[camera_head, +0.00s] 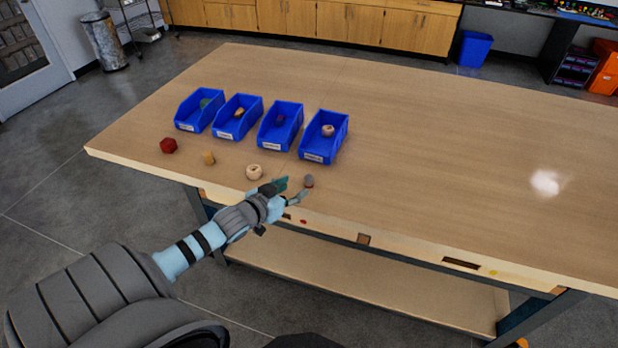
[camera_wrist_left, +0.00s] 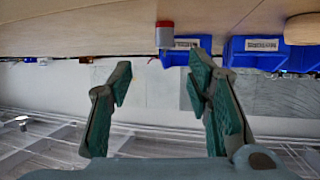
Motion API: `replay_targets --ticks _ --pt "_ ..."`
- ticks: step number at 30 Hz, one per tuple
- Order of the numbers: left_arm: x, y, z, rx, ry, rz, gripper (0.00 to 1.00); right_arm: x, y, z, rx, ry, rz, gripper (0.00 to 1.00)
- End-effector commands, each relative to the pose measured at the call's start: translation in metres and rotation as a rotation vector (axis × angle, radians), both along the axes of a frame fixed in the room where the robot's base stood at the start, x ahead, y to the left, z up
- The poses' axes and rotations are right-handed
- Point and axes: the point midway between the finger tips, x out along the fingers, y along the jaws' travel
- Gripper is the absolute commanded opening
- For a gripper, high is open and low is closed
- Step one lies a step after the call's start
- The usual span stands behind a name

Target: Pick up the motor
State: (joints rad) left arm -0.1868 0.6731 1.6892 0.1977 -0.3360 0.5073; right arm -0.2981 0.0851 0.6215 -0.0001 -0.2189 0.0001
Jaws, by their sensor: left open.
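The motor (camera_head: 308,181) is a small grey cylinder with a red end, on the table near its front edge. In the left wrist view, which looks upside down, the motor (camera_wrist_left: 164,36) shows just beyond the fingertips, roughly in line with the gap between them. My left gripper (camera_head: 296,188) is open and empty, with its fingers at the table's front edge, close to the motor. The left wrist view shows its two green-padded fingers (camera_wrist_left: 160,75) spread apart. I cannot tell exactly how far they are from the motor. My right gripper is not in view.
The wooden table (camera_head: 430,150) is clear to the right. A wooden ring-like piece (camera_head: 254,172), a yellowish block (camera_head: 209,158) and a red piece (camera_head: 168,146) lie left of the motor. Several blue bins stand behind, the nearest being the rightmost bin (camera_head: 312,153).

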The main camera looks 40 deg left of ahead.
Motion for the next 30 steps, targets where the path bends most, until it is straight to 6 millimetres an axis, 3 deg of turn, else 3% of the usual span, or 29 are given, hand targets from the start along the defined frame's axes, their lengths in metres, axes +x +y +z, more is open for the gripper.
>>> replay_targets --ticks 3,13,21,30 --pt "0.025 0.003 -0.017 -0.002 -0.003 0.002 0.46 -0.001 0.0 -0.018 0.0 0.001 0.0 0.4" --pt "0.076 0.013 -0.034 -0.003 -0.001 0.001 0.46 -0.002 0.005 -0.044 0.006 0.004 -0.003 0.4" --pt "0.084 0.014 -0.033 0.002 0.0 -0.002 0.46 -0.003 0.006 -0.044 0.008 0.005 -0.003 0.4" --pt "0.084 0.014 -0.032 0.002 0.001 -0.002 0.0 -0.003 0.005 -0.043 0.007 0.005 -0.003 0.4"
